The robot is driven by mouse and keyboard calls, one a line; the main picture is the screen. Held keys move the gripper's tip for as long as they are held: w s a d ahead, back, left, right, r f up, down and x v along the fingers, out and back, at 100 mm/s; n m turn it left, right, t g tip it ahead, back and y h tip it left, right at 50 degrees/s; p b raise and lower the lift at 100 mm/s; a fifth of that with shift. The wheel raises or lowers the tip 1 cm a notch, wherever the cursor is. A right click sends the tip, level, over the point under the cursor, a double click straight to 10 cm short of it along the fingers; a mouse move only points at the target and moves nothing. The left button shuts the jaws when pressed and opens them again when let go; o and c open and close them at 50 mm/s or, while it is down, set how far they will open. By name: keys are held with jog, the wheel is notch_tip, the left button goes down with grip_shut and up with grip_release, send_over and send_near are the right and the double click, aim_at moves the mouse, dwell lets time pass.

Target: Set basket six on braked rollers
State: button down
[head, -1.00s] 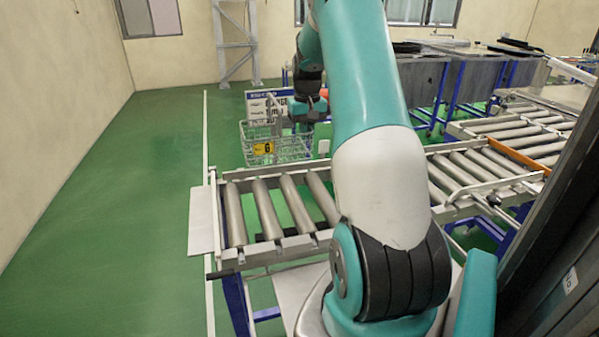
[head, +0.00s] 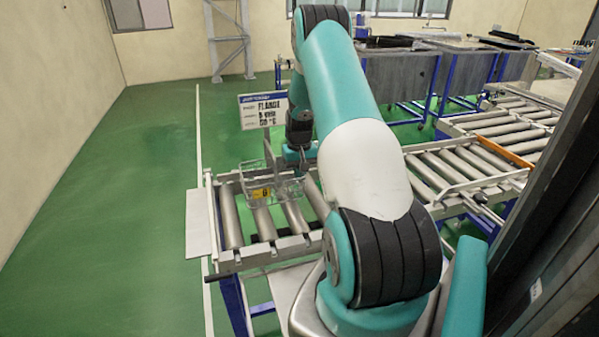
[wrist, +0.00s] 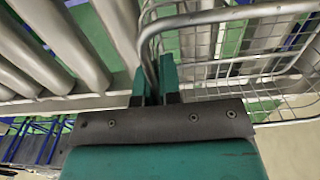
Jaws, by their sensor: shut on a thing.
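The wire basket (head: 266,186) with a yellow label bearing a 6 hangs over the roller conveyor (head: 232,218) in the head view. My gripper (head: 299,164) is at the basket's right side. In the wrist view my gripper (wrist: 155,88) is shut on the basket's wire rim, and the basket (wrist: 240,70) extends to the right. The metal rollers (wrist: 50,50) show at the left of the wrist view. I cannot tell whether the basket's bottom touches the rollers.
A white sign (head: 262,110) stands behind the basket. More roller conveyor (head: 455,172) continues to the right, with an orange bar (head: 504,151) across it. Grey tables (head: 400,75) stand at the back. The green floor (head: 140,180) at the left is clear.

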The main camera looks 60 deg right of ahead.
jog(key=c, duration=1.3)
grip_release()
jog(key=shift+r, duration=0.1)
